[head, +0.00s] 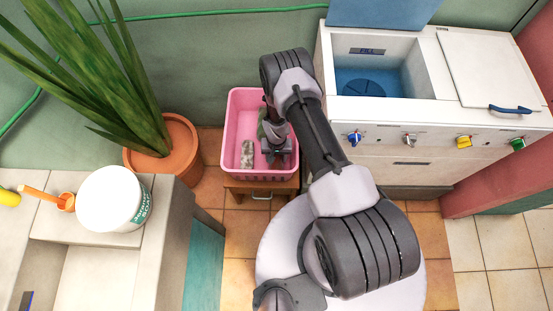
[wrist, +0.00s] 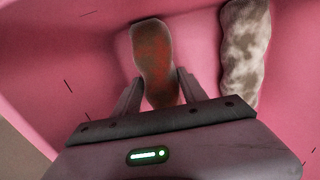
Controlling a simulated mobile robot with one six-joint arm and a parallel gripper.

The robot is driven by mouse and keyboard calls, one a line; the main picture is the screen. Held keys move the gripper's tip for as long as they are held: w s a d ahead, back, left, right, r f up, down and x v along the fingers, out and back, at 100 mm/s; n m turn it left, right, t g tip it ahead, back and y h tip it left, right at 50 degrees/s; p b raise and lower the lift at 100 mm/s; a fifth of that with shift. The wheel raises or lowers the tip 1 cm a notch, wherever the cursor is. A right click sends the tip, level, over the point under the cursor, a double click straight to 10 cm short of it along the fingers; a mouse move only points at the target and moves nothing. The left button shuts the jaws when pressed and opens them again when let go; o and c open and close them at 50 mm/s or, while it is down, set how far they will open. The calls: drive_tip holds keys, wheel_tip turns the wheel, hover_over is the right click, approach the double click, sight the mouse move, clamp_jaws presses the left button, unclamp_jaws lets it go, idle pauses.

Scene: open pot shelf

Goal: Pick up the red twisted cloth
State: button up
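A short, rounded, twisted-looking cloth (wrist: 152,50), dull brown-green with red patches, lies in the pink basket (head: 235,118). It is the only reddish cloth in the wrist view. My gripper (head: 277,157) is down inside the basket and hides this cloth in the head view. In the wrist view my gripper (wrist: 160,76) has its fingers apart, one on each side of the cloth's near part. I cannot tell whether the fingers touch it. A mottled grey-white cloth (head: 247,153) lies beside it, and shows at right in the wrist view (wrist: 244,45).
A greenish item (head: 262,122) lies in the basket by my gripper. The basket stands on a small wooden stool (head: 232,187). A potted plant (head: 165,150) is at left, a white tub (head: 108,198) on the left counter, and a washing unit (head: 395,130) at right.

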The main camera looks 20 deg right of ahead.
clamp_jaws()
drive_tip(key=shift+r, duration=0.1)
